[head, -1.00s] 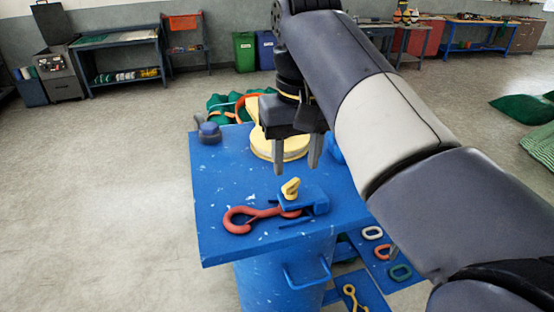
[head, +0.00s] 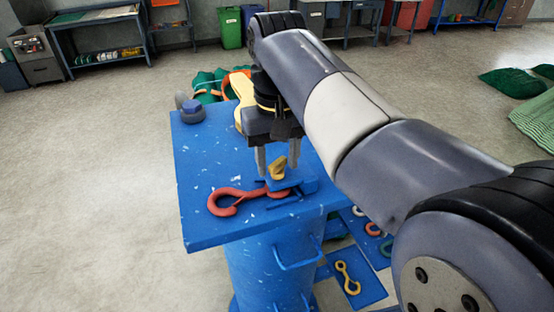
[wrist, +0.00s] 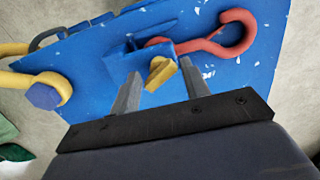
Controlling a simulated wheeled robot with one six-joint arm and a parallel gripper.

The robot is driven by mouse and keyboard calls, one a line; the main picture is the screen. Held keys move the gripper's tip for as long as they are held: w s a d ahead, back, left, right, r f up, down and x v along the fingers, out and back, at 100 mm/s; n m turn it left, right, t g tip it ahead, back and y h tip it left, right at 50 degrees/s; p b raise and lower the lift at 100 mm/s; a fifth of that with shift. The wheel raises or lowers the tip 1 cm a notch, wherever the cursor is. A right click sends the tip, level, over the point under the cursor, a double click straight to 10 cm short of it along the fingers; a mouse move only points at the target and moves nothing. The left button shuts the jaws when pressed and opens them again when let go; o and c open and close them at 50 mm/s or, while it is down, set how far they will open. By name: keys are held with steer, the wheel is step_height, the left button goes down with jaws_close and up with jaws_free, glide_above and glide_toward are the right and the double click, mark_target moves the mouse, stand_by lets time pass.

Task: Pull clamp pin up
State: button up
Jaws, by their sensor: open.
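The clamp pin has a yellow knob (head: 278,168) that stands up from a blue clamp (head: 303,183) on the blue table top (head: 205,150). A red hook (head: 228,198) lies flat with its shank end in the clamp. My gripper (head: 277,165) is open and points down, its fingertips close to the knob's height. In the wrist view the knob (wrist: 160,74) shows between and just beyond the two fingers, which stand apart with nothing held. I cannot tell whether a finger touches the knob. The pin's shaft below the knob is hidden.
A yellow piece (head: 243,92) and a blue-topped grey shackle (head: 192,110) lie at the table's back. Lower right, a blue board (head: 360,290) holds a yellow link (head: 346,278). The table's left part is clear.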

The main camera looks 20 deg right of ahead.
steer(key=shift+f, duration=0.45)
jaws_close()
steer(key=shift+r+p, duration=1.65)
steer(key=shift+r, duration=0.15)
steer(key=shift+w, duration=0.1)
jaws_free()
